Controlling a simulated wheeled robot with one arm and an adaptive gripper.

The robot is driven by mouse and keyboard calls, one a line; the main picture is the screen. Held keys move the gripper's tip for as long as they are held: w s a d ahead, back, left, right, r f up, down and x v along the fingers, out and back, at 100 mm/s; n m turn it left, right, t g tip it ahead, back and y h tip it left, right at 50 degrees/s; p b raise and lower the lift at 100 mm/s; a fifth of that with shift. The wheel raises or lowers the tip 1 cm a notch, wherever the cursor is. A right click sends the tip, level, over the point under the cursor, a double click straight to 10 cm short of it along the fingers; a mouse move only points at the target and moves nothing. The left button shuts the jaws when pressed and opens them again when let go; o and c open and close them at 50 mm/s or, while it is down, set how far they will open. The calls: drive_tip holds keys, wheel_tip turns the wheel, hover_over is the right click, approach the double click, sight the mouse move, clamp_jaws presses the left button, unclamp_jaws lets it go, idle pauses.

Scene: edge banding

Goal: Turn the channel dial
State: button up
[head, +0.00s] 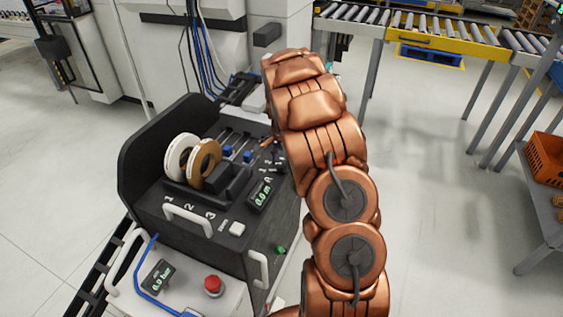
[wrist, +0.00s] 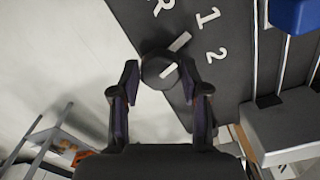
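The channel dial (wrist: 160,68) is a round dark knob with a white pointer bar, on a dark panel (wrist: 232,15) with white marks R, 1 and 2 beside it. The bar slants toward the upper right in the wrist view. My gripper (wrist: 159,72) is open, with one dark finger at each side of the knob. The fingers look close to it; I cannot tell whether they touch. In the head view my copper arm reaches over the right side of the black machine (head: 143,150), and the gripper and dial are largely hidden or too small to make out.
The machine carries a white reel (head: 177,152), a brown reel (head: 203,160), a display (head: 262,195) reading 0.0 m and white handles. A red button (head: 213,284) is in front. Blue sliders (wrist: 292,14) sit right of the dial. Open floor lies right of my arm.

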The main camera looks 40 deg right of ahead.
drive_tip(key=c, duration=0.6)
drive_tip(key=shift+f+n+b, duration=0.1)
drive_tip(key=shift+n+b, duration=0.2)
drive_tip(key=shift+b, duration=0.2)
drive_tip(key=shift+n+b, duration=0.3)
drive_tip(key=shift+f+n+b, duration=0.1)
drive_tip(key=shift+n+b, duration=1)
drive_tip(key=n+b, duration=0.3)
drive_tip(key=n, duration=0.2)
drive_tip(key=shift+r, duration=0.2)
drive_tip(key=shift+n, duration=0.4)
